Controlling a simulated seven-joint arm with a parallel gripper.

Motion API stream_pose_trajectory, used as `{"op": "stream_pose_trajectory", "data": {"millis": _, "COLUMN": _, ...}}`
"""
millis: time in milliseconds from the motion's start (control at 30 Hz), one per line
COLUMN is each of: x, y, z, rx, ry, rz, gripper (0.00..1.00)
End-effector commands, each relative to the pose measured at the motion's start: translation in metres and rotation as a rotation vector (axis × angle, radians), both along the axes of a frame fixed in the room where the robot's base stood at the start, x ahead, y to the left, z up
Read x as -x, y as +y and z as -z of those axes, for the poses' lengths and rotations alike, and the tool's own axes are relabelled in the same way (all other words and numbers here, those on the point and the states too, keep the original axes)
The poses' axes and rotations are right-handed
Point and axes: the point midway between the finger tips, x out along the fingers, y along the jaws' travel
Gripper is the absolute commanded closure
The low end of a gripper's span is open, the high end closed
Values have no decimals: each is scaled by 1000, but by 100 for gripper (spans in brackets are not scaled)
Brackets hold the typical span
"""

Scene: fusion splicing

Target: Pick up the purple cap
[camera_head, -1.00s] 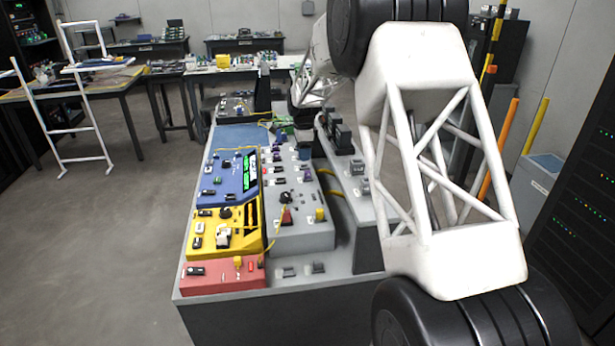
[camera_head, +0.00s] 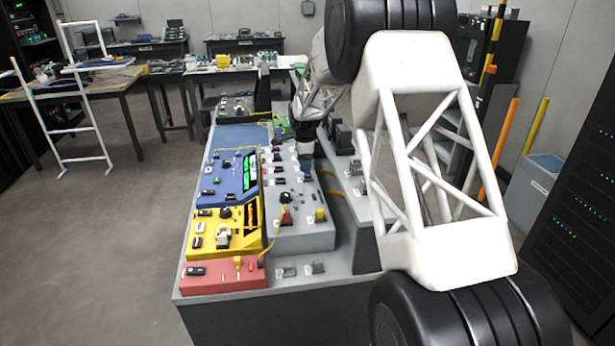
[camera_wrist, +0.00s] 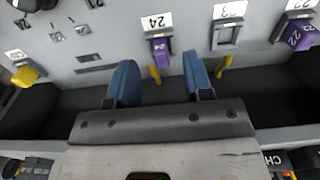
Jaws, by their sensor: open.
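In the wrist view a purple cap (camera_wrist: 161,52) sits on a grey port labelled 24, between my gripper's fingers and a little beyond their tips. A second purple cap (camera_wrist: 300,36) sits on the port labelled 22, at the right edge. My gripper (camera_wrist: 161,78) is open, with two blue fingers apart and nothing between them. In the head view my gripper (camera_head: 306,162) is low over the grey console, pointing down, partly blurred by its small size. I cannot tell in the head view which small purple part is which cap.
The grey console (camera_head: 300,236) carries several switches and knobs. The port labelled 23 (camera_wrist: 227,35) has no cap. A yellow cap (camera_wrist: 28,76) is at the left of the wrist view. Blue (camera_head: 225,190), yellow (camera_head: 205,245) and red (camera_head: 220,285) panels lie left of the console.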

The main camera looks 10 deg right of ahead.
Motion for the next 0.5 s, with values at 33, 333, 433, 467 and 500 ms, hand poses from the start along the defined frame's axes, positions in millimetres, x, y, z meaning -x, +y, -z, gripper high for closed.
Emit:
{"op": "stream_pose_trajectory", "data": {"millis": 33, "x": 1, "y": -1, "z": 7, "rx": 0, "ry": 1, "rz": 0, "gripper": 53}}
{"op": "stream_pose_trajectory", "data": {"millis": 333, "x": 0, "y": -2, "z": 31, "rx": 0, "ry": -1, "rz": 0, "gripper": 53}}
{"op": "stream_pose_trajectory", "data": {"millis": 433, "x": 0, "y": -2, "z": 33, "rx": 0, "ry": -2, "rz": 0, "gripper": 53}}
{"op": "stream_pose_trajectory", "data": {"millis": 467, "x": 0, "y": -2, "z": 33, "rx": 0, "ry": -2, "rz": 0, "gripper": 53}}
{"op": "stream_pose_trajectory", "data": {"millis": 500, "x": 0, "y": -2, "z": 33, "rx": 0, "ry": -2, "rz": 0, "gripper": 53}}
